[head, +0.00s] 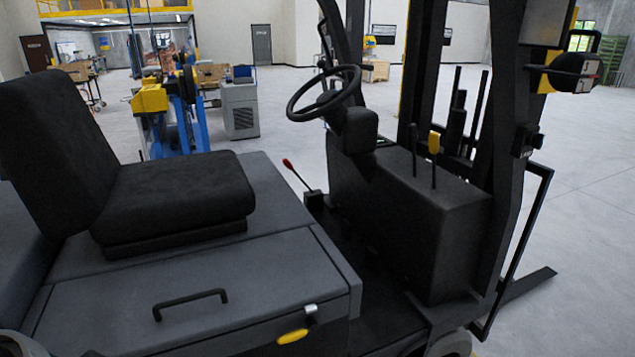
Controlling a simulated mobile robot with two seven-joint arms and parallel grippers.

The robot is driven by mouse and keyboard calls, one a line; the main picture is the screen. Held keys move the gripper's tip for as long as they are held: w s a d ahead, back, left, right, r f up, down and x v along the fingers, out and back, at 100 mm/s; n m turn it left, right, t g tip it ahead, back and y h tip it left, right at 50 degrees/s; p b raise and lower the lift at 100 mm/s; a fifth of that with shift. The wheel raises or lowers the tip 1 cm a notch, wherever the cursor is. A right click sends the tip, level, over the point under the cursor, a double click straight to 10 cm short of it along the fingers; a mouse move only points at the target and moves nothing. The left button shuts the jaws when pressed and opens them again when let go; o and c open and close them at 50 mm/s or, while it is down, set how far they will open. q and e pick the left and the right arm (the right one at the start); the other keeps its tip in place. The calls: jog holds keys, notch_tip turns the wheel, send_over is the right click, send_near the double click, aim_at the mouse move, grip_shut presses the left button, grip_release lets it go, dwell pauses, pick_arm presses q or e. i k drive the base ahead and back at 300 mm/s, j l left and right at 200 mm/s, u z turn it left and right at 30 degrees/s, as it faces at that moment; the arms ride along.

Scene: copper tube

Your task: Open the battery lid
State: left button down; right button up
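The battery lid (120,305) is the dark grey panel on the side of a forklift, below the seat. It lies closed, flush with the body around it. A black bar handle (190,303) is fixed on it. A small silver latch (311,312) with a yellow grip (292,336) sits at its lower right edge. Neither of my grippers can be made out in the head view.
A black seat (175,195) stands on the cover behind the lid. A steering wheel (323,92), a red-tipped lever (288,164) and a dark console (410,200) are to the right. Open concrete floor (590,200) lies beyond the forklift.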

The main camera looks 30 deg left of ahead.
aim_at(144, 311)
jog(key=u, duration=1.65)
jog(key=i+j+u, duration=0.3)
jog(key=i, duration=0.15)
jog(key=i+j+u, duration=0.1)
jog(key=i+u, duration=0.2)
jog(key=i, duration=0.2)
